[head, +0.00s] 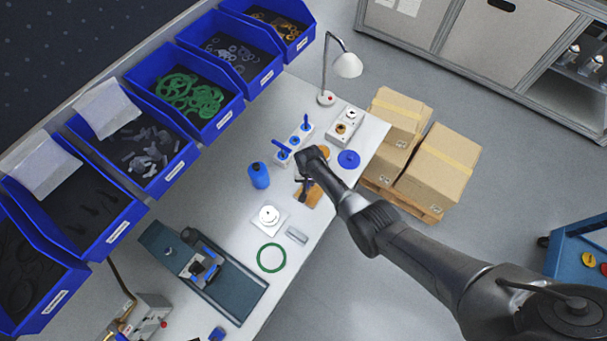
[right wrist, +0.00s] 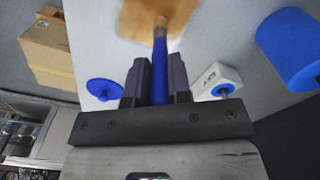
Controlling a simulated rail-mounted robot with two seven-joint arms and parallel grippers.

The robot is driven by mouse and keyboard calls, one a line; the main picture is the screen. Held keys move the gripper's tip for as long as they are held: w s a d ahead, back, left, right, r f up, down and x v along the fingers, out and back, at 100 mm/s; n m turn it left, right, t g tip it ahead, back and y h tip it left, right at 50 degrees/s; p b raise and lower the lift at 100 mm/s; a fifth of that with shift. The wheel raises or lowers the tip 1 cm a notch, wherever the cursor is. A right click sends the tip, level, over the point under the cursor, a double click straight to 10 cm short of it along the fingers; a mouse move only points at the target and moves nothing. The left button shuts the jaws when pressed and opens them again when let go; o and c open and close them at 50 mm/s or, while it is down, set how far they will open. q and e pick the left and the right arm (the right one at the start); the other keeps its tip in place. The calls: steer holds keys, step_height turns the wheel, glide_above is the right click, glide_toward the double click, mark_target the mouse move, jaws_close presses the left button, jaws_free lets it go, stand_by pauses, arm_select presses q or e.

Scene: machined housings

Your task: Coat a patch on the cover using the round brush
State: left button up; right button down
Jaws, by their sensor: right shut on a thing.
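My right gripper (head: 304,180) is low over the bench. In the right wrist view, the right gripper (right wrist: 160,82) is shut on the blue handle of a brush (right wrist: 160,62). The brush's metal ferrule and tip point away from the jaws, over an orange-brown flat area (right wrist: 140,18). Whether the tip touches it is unclear. The brown area (head: 312,196) also shows beside the gripper in the head view, partly hidden by it. I cannot tell whether it is the cover or a coating. My left gripper is not in view.
A white block with blue-handled tools (head: 295,140), a blue cylinder (head: 259,175) and a blue disc (head: 348,159) stand close by. A white round-topped part (head: 269,216), green ring (head: 271,258) and fixture (head: 205,268) lie nearer. Blue bins (head: 200,95) line the back.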

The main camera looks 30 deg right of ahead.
steer(key=shift+s+d+p, duration=1.15)
steer(key=shift+s+p, duration=0.65)
steer(key=shift+s, duration=0.35)
steer(key=shift+w+a+b, duration=0.85)
steer(key=shift+w+b, duration=3.25)
steer(key=shift+b, duration=0.2)
steer(key=shift+s+d+p, duration=0.35)
steer(key=shift+s+p, duration=0.25)
steer(key=shift+p, duration=0.2)
steer(key=shift+s+d+p, duration=0.3)
steer(key=shift+s+p, duration=0.35)
steer(key=shift+p, duration=0.15)
steer(key=shift+s+d+p, duration=0.35)
steer(key=shift+s+p, duration=0.25)
steer(key=shift+p, duration=0.2)
